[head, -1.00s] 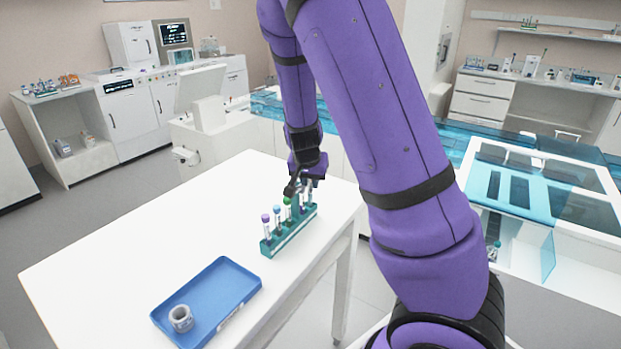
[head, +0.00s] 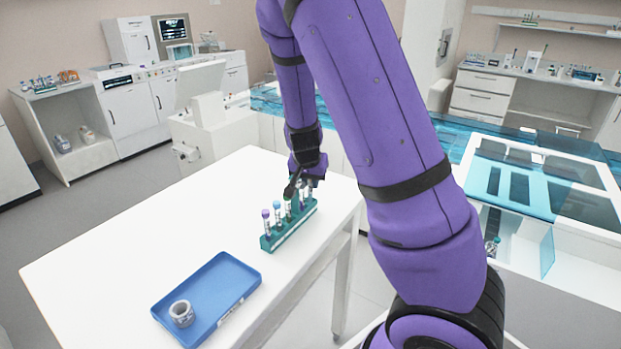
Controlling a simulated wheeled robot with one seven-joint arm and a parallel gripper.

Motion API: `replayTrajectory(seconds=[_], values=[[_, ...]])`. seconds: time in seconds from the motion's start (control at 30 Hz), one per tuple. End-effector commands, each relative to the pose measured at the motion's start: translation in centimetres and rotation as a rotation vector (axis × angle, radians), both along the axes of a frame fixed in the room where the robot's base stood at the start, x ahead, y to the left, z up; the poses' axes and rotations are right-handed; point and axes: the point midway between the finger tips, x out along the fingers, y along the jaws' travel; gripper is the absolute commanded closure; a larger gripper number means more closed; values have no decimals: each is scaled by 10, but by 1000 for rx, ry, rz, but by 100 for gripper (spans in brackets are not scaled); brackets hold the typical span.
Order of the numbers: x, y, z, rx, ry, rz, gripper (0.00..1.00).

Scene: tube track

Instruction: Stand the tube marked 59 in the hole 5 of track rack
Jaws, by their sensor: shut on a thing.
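The teal track rack (head: 284,236) stands on the white table near its right edge. Several capped tubes stand in a row in it. A purple-capped tube (head: 266,222) is at the near end, with a blue-capped tube (head: 277,212) behind it. My gripper (head: 292,192) is over the middle to far part of the rack, pointing down. It is shut on a tube, mostly hidden by the fingers. Tubes at the far end are partly covered by my gripper. The marks on the tubes and the hole numbers are too small to read.
A blue tray (head: 236,278) lies at the near side of the white table (head: 130,245), with a grey ring-shaped holder (head: 181,313) in it. The left and middle of the table are clear. My purple arm crosses the right of the view.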

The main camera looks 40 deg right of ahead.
Motion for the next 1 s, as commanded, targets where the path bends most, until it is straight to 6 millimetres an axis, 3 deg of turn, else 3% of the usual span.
replayTrajectory(seconds=[0.23,0.27,0.37,1.0], values=[[0,0,0,0,0,0,95],[0,0,0,0,0,0,73],[0,0,0,0,0,0,50],[0,1,1,0,-1,1,50]])
